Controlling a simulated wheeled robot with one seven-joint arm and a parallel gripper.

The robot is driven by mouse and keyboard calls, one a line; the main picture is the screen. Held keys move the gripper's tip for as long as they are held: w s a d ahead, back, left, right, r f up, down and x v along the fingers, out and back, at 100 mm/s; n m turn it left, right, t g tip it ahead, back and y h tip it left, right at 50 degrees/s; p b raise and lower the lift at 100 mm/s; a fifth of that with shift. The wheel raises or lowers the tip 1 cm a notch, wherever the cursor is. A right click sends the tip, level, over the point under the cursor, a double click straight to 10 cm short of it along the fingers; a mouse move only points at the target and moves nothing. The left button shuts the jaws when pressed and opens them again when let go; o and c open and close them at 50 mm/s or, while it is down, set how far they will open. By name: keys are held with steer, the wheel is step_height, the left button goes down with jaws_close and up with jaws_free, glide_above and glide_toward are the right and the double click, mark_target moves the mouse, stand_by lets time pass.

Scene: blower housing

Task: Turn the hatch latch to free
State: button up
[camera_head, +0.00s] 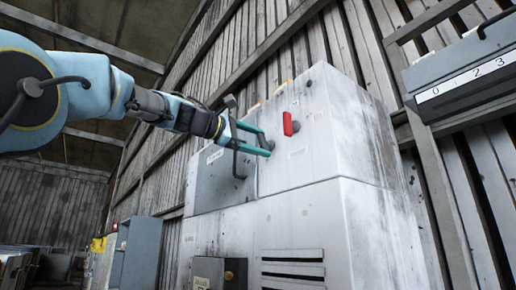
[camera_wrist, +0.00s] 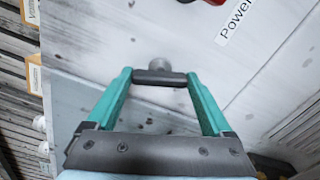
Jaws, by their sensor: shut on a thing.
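The latch is a short dark bar (camera_wrist: 160,77) on a round grey knob (camera_wrist: 158,65) on the pale housing front. My gripper (camera_head: 268,143) has teal fingers, one at each end of the bar in the wrist view (camera_wrist: 160,80), and it is shut on the latch. In the head view the fingers largely hide the latch, and only the dark knob (camera_head: 270,145) shows at their tips. The hatch is a grey panel (camera_head: 216,178) to the left of the latch, partly behind my gripper. It looks closed against the housing.
A red lever (camera_head: 288,124) sticks out of the housing (camera_head: 330,130) just right of my gripper. A "Power" label (camera_wrist: 236,22) is near the latch. A grey box marked with numbers (camera_head: 468,78) is at the right. Vents (camera_head: 292,270) are below.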

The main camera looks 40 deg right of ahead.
steer(key=shift+f+m+b, duration=0.1)
steer(key=shift+m+b, duration=0.7)
steer(key=shift+m, duration=1.1)
steer(key=o, duration=1.1)
steer(key=shift+o, duration=0.2)
steer(key=a+b, duration=0.3)
steer(key=a, duration=0.7)
steer(key=shift+w+a, duration=0.3)
steer(key=shift+a, duration=0.1)
